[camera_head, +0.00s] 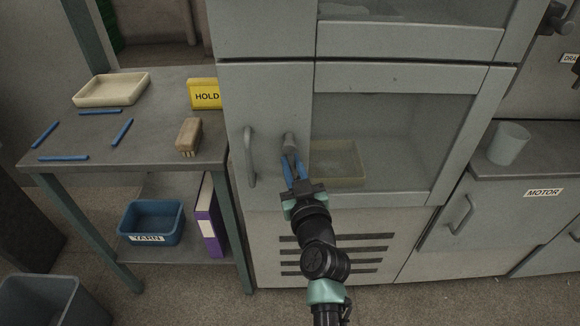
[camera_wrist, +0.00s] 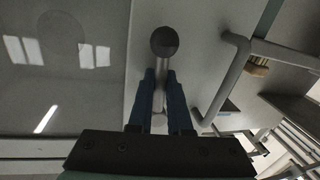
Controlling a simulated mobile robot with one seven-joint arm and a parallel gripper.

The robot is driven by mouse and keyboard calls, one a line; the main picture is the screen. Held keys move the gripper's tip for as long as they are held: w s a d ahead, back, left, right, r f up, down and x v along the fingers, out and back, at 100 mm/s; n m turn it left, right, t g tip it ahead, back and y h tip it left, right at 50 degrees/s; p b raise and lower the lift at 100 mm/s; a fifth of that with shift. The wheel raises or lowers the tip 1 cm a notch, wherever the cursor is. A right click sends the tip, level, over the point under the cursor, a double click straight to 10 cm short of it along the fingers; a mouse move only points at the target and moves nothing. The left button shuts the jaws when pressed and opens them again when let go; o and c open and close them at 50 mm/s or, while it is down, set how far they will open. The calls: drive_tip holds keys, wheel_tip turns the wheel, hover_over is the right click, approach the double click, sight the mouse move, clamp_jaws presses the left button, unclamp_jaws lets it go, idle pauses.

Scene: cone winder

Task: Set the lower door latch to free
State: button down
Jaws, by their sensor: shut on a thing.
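The lower door latch (camera_head: 289,140) is a grey lever with a round knob, on the left frame of the cabinet's lower glazed door (camera_head: 400,130). In the wrist view the latch's dark knob (camera_wrist: 164,42) stands beyond my fingertips and its pale shaft runs down between them. My gripper (camera_head: 291,162), with blue fingers, is shut on the latch; the fingers also show in the wrist view (camera_wrist: 163,82), one on each side of the shaft. The lower door looks closed. The latch's base and any position marking are hidden or too small to tell.
A grey bar handle (camera_head: 250,157) stands just left of the latch. A tray (camera_head: 338,163) shows behind the glass. A side table (camera_head: 150,135) at left holds a brush (camera_head: 188,136), a yellow HOLD sign (camera_head: 204,94) and several blue sticks. A MOTOR cabinet (camera_head: 490,220) is at right.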

sight(309, 146)
drive_tip(key=n+b, duration=0.1)
drive_tip(key=d+n+b, duration=0.1)
drive_tip(key=n, duration=0.1)
drive_tip(key=shift+d, duration=0.25)
drive_tip(key=n+b, duration=0.1)
drive_tip(key=d+r+n+g+h+b, duration=0.1)
drive_tip(key=n, duration=0.1)
drive_tip(key=shift+d, duration=0.15)
drive_tip(key=r+n, duration=0.1)
drive_tip(key=n, duration=0.1)
drive_tip(key=d+n+h+b, duration=0.1)
drive_tip(key=n, duration=0.1)
drive_tip(key=shift+d+r, duration=0.1)
drive_tip(key=shift+r, duration=0.3)
drive_tip(key=shift+d+r+n+g+h, duration=0.15)
drive_tip(key=shift+r+n+h, duration=0.25)
drive_tip(key=shift+n, duration=0.55)
drive_tip(key=shift+d+r+n+g+h, duration=0.1)
drive_tip(key=shift+r+n+g+h, duration=0.1)
drive_tip(key=shift+r+n, duration=0.55)
drive_tip(key=shift+f+n, duration=0.2)
drive_tip(key=shift+n, duration=0.1)
drive_tip(key=c, duration=0.8)
unclamp_jaws()
drive_tip(key=shift+c, duration=0.2)
drive_tip(key=p+v, duration=0.1)
drive_tip(key=v, duration=1.2)
